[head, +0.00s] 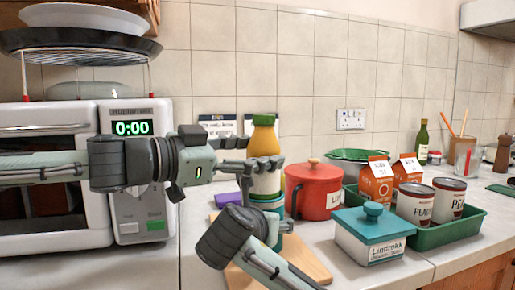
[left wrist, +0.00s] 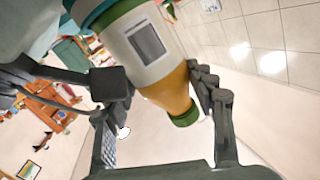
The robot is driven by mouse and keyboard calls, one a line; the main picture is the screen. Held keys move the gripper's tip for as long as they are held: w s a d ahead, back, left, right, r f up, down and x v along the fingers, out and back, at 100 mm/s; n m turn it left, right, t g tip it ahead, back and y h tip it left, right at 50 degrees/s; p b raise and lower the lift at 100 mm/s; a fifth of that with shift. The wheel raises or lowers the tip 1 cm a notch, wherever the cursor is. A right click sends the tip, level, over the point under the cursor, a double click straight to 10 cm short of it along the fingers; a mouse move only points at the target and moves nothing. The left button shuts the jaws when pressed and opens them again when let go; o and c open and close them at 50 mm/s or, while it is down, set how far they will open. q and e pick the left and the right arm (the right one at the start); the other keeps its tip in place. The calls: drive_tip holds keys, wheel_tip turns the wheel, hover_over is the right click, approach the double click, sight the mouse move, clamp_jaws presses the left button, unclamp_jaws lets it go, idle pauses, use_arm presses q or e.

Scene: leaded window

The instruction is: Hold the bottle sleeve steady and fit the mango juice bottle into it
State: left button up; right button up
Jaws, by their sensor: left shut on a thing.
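The mango juice bottle (head: 264,140) is upright, with a green cap, orange-yellow body and pale label. My left gripper (head: 262,165) is shut around its middle. In the left wrist view the bottle (left wrist: 145,45) shows between the fingers of the left gripper (left wrist: 165,95), cap toward the lower right. The teal bottle sleeve (head: 267,201) is directly below the bottle, and its teal edge (left wrist: 88,10) surrounds the bottle's lower end in the left wrist view. How deep the bottle sits is unclear. My right arm reaches the sleeve from below; its fingers are mostly hidden.
A wooden board (head: 305,262) lies under the sleeve. A red pot (head: 318,190) stands close to the right, with a teal-lidded box (head: 372,232) in front. A green tray (head: 440,236) holds cans and cartons. A microwave (head: 130,195) stands at left.

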use_arm(q)
drive_tip(key=shift+f, duration=0.2)
drive_tip(key=o, duration=1.7)
drive_tip(key=shift+f, duration=0.1)
drive_tip(key=v, duration=1.2)
use_arm(e)
drive_tip(key=o, duration=1.4)
drive_tip(key=shift+c, duration=0.2)
